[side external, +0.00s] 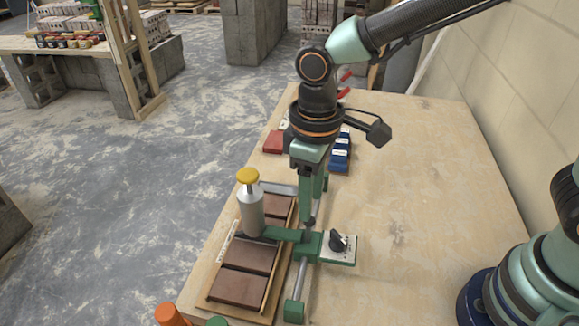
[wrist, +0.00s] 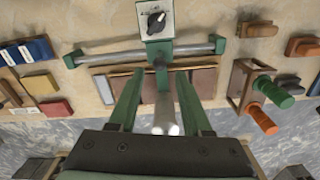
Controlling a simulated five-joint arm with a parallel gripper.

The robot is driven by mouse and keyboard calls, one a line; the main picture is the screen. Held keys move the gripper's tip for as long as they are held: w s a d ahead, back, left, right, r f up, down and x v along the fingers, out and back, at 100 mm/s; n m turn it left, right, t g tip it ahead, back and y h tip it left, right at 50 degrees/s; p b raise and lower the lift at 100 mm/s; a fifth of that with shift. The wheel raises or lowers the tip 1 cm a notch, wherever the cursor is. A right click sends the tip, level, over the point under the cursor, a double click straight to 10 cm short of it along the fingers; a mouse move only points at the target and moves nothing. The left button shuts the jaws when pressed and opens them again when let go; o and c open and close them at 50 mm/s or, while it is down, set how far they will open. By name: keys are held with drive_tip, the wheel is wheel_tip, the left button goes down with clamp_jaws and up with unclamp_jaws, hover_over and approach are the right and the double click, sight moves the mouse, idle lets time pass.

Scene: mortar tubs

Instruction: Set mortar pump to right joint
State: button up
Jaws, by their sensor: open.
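The mortar pump is a grey cylinder (side external: 252,212) with a yellow cap (side external: 247,175), mounted on a green carriage (side external: 310,245) that sits on a metal rail (side external: 300,277). A black knob (side external: 338,241) on a white dial plate is at the carriage's other end; it also shows in the wrist view (wrist: 155,20). Brown bricks (side external: 238,287) lie in a row in a wooden tray under the cylinder, with joints between them. My gripper (side external: 312,195) is open above the carriage.
Blue blocks (side external: 340,150) and a red block (side external: 273,141) lie behind my gripper. Orange (wrist: 262,120) and green (wrist: 275,92) cylinders stand at the rail's other end.

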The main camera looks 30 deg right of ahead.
sight(308, 240)
wheel_tip(308, 240, down, 9)
drive_tip(key=shift+r, duration=0.15)
clamp_jaws()
idle(1.5)
